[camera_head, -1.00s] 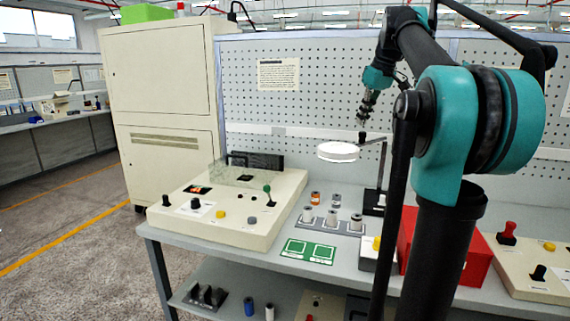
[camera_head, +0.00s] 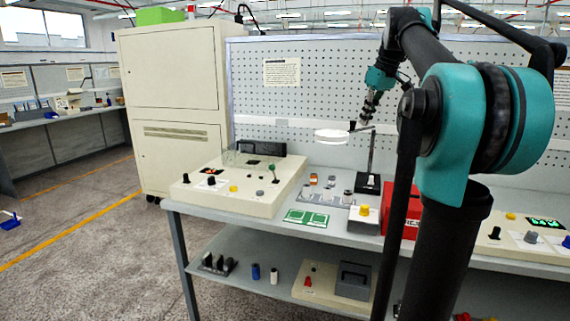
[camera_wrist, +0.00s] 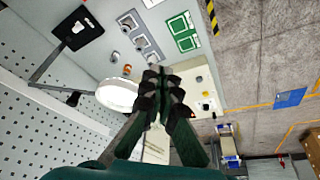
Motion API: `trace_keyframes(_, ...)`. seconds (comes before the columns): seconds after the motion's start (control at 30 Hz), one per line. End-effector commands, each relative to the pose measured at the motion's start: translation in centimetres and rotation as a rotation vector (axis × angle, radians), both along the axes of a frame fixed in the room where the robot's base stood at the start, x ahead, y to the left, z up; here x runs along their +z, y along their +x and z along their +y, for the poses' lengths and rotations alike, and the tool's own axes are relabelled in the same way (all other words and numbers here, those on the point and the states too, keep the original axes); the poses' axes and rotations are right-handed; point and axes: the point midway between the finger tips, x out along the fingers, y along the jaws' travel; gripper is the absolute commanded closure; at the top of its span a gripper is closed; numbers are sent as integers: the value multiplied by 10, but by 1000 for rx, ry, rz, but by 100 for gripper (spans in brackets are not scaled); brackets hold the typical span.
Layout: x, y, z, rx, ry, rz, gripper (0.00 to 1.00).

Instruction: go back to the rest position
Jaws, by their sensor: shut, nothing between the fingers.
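My gripper (camera_head: 366,112) is raised above the back of the workbench (camera_head: 255,221), in front of the pegboard (camera_head: 300,90). In the wrist view my gripper (camera_wrist: 160,82) has its dark fingers together with nothing between them. The round white lamp (camera_head: 331,136) on its stand is just left of and below the gripper. In the wrist view the white lamp disc (camera_wrist: 117,95) is left of the fingers, and I see no contact.
A cream control box (camera_head: 232,200) with knobs and a green lever stands on the left of the bench. A green mat (camera_head: 306,218), a spool rack (camera_head: 325,196) and a red bin (camera_head: 400,214) are on the top. Open floor (camera_head: 95,265) lies to the left.

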Motion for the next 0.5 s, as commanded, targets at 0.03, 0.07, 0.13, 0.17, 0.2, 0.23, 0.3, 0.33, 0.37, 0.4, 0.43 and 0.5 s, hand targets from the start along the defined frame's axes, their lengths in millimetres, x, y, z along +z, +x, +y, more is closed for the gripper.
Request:
trace_keyframes(0.03, -5, 1, 1, -4, -1, 1, 100)
trace_keyframes(0.07, -9, 1, 2, -8, -1, 1, 100)
trace_keyframes(0.13, -16, 0, 3, -18, -1, 2, 100)
trace_keyframes(0.17, -19, 0, 3, -22, -1, 3, 100)
trace_keyframes(0.2, -24, -1, 4, -28, -2, 4, 100)
trace_keyframes(0.23, -28, -2, 4, -33, -1, 4, 100)
trace_keyframes(0.3, -38, -3, 6, -46, -2, 6, 100)
trace_keyframes(0.33, -44, -4, 7, -53, -2, 7, 100)
trace_keyframes(0.37, -49, -4, 7, -60, -2, 8, 100)
trace_keyframes(0.4, -58, -6, 9, -70, -4, 9, 100)
trace_keyframes(0.43, -64, -7, 10, -76, -4, 10, 100)
trace_keyframes(0.5, -81, -11, 13, -96, -5, 12, 100)
